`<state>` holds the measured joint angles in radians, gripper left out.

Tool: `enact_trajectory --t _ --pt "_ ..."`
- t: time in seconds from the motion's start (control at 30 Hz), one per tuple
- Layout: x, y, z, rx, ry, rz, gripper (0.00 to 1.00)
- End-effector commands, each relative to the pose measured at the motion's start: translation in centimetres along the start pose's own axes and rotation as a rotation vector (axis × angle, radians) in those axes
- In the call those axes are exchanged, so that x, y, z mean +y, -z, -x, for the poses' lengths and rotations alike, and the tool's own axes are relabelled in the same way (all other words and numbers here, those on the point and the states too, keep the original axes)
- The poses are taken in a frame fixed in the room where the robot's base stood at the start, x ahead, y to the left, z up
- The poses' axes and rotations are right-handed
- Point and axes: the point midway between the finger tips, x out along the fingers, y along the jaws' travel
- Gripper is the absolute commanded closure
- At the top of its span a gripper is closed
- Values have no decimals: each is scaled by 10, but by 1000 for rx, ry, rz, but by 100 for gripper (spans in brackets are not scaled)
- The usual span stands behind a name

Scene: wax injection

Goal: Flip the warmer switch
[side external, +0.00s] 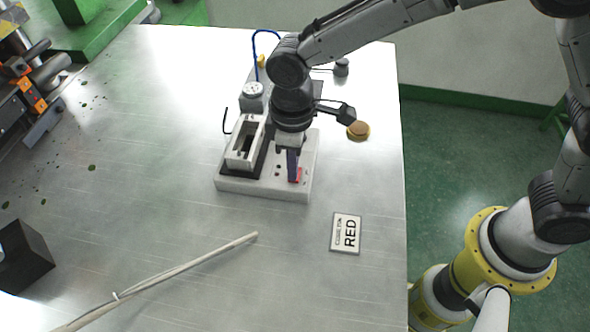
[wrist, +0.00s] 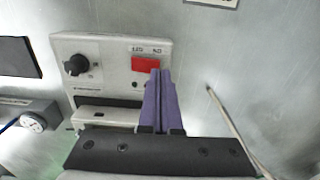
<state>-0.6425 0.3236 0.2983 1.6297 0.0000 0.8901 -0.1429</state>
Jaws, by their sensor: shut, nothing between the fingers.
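The warmer is a pale grey box (side external: 235,187) standing on the metal table in the side external view. Its panel also shows in the wrist view (wrist: 105,55). A red rocker switch (wrist: 145,64) sits on that panel under small black lettering, to the right of a black knob (wrist: 76,65). The red switch also shows in the side external view (side external: 299,175), beside my fingers. My gripper (wrist: 157,72) is shut and empty, with its purple fingers together. The fingertips lie just beside the switch's lower right corner in the wrist view; I cannot tell whether they touch it.
A white block with a dark slot (side external: 240,153) and a dial gauge (side external: 253,89) stand on the unit's left and back. A "RED" card (side external: 346,232), a brown round piece (side external: 358,131) and a pale rod (side external: 190,265) lie on the table. The front table is largely clear.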

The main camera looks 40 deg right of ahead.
Motion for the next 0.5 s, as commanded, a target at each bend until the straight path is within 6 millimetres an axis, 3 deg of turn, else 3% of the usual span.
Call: enact_trajectory --t 0.5 --pt "0 0 -4 0 0 0 100"
